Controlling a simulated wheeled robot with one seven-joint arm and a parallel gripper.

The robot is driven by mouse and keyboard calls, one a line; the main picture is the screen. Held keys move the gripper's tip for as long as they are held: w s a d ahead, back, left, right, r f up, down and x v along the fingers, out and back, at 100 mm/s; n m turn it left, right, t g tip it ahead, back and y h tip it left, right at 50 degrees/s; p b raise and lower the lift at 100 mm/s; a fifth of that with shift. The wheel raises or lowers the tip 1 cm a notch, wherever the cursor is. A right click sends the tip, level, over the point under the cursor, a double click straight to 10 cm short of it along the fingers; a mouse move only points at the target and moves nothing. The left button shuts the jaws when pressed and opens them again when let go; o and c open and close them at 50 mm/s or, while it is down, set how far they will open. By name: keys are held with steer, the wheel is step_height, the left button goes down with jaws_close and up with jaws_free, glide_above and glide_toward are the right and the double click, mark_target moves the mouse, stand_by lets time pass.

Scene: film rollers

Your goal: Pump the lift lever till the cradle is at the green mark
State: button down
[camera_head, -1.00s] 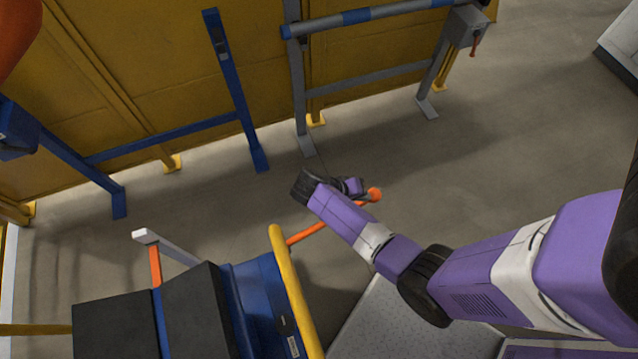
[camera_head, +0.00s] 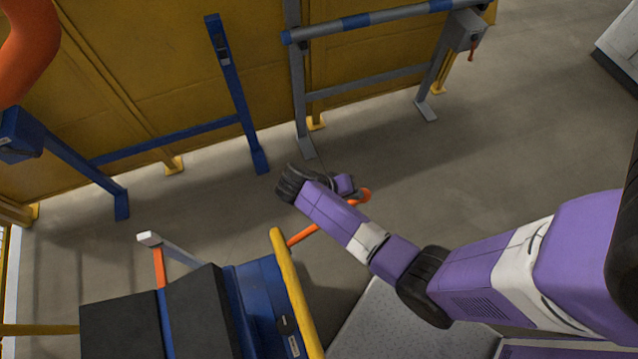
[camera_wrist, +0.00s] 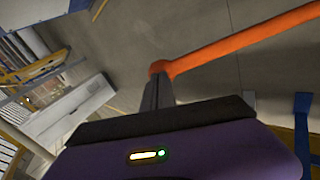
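The orange lift lever (camera_head: 314,232) runs from the blue lift cart (camera_head: 262,300) up and right to a round end beside my gripper (camera_head: 353,190). In the wrist view the lever (camera_wrist: 240,42) crosses the upper right, and its end sits at the tips of my dark fingers (camera_wrist: 159,88). The fingers look shut on that end. Black cradle blocks (camera_head: 200,315) show on the cart at the lower left. I cannot make out a green mark on the cart.
A yellow handrail (camera_head: 293,290) stands on the cart near the lever. Blue stands (camera_head: 235,95) and a grey stand with a striped roller (camera_head: 355,20) stand along the yellow wall (camera_head: 150,60). Open floor (camera_head: 450,180) lies right of my gripper.

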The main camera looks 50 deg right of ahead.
mark_target(366, 197)
steer(key=b+x, duration=0.1)
steer(key=x, duration=0.2)
steer(key=b+x, duration=0.2)
steer(key=shift+s+f, duration=0.1)
steer(key=shift+f, duration=0.45)
steer(key=shift+s+d+f, duration=0.2)
steer(key=shift+d+f, duration=0.1)
steer(key=shift+f, duration=0.05)
step_height(366, 197, down, 6)
steer(key=s+d+b, duration=0.1)
steer(key=d+b, duration=0.1)
steer(key=b, duration=0.2)
steer(key=shift+s+d+r, duration=0.15)
steer(key=shift+s+d, duration=0.05)
steer(key=shift+s, duration=0.1)
